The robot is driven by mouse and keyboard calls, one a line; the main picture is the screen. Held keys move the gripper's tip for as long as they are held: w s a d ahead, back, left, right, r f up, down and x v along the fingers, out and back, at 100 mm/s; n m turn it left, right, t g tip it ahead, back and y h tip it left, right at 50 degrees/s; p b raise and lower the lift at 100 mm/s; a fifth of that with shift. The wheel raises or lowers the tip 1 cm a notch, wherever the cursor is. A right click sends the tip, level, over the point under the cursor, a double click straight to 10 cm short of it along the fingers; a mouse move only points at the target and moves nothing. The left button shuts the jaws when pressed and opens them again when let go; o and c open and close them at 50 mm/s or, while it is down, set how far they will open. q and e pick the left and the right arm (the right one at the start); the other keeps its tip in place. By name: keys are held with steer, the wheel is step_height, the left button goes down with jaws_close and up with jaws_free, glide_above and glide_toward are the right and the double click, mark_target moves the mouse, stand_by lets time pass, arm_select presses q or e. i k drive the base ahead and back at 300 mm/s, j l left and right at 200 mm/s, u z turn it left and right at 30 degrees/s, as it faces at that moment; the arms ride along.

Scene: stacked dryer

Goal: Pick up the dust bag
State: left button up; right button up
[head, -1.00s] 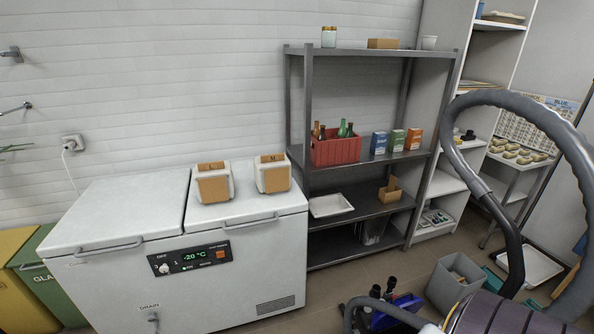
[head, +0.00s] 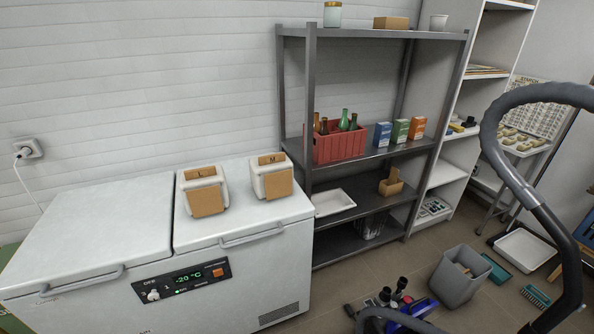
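Two white, boxy items with brown cardboard fronts and tabs stand on the right lid of the chest freezer (head: 90,235); they look like dust bags. The left item (head: 223,180) has a tab whose mark is hard to read. The right item (head: 286,168) has a tab marked "M". They stand close together with a narrow gap between them. I cannot tell which one is the dust bag meant. Neither of my grippers is in view.
A grey metal shelf (head: 310,95) with a red crate (head: 340,147) of bottles and small boxes stands right of the freezer. A grey hose (head: 497,150) arches up at the right. A grey bin (head: 455,285) and blue-black equipment (head: 400,308) are on the floor.

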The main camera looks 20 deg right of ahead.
mark_target(272, 176)
steer(key=i+j+z, duration=0.25)
steer(key=i+z, duration=0.2)
steer(key=i+j+z, duration=0.45)
steer(key=i+l, duration=0.05)
